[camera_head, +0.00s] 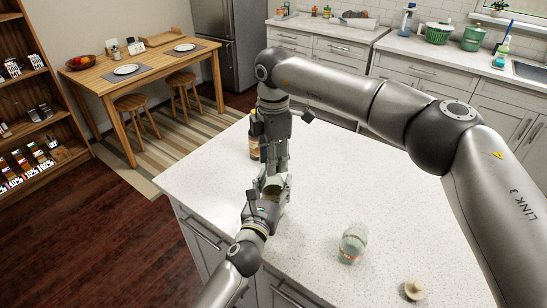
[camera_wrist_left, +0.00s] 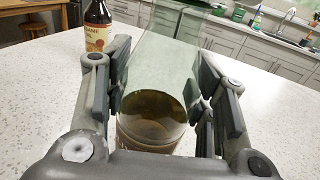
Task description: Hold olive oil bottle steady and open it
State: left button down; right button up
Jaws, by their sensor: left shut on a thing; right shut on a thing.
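The olive oil bottle (camera_wrist_left: 160,112) is greenish clear glass with dark liquid low in it. It stands between the fingers of my left gripper (camera_wrist_left: 165,100), which is shut on its body. In the head view only a small part of the bottle (camera_head: 273,182) shows between the two grippers. My left gripper (camera_head: 268,193) comes from below there. My right gripper (camera_head: 275,168) reaches down from above and is shut at the bottle's upper end. The cap and the exact contact are hidden.
A dark sesame oil bottle (camera_wrist_left: 97,30) stands just behind; it also shows in the head view (camera_head: 254,147). A glass jar (camera_head: 353,243) and a small pale lid or stopper (camera_head: 414,289) are on the white counter (camera_head: 335,185) to the right. The counter between is clear.

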jog(key=n, duration=0.6)
jog(key=shift+n, duration=0.3)
jog(key=n, duration=0.6)
jog(key=shift+r, duration=0.1)
jog(key=n, duration=1.5)
jog(key=shift+n, duration=0.4)
jog(key=n, duration=0.6)
jog(key=shift+r, duration=0.1)
jog(key=n, duration=0.6)
jog(key=shift+n, duration=0.3)
jog(key=n, duration=0.6)
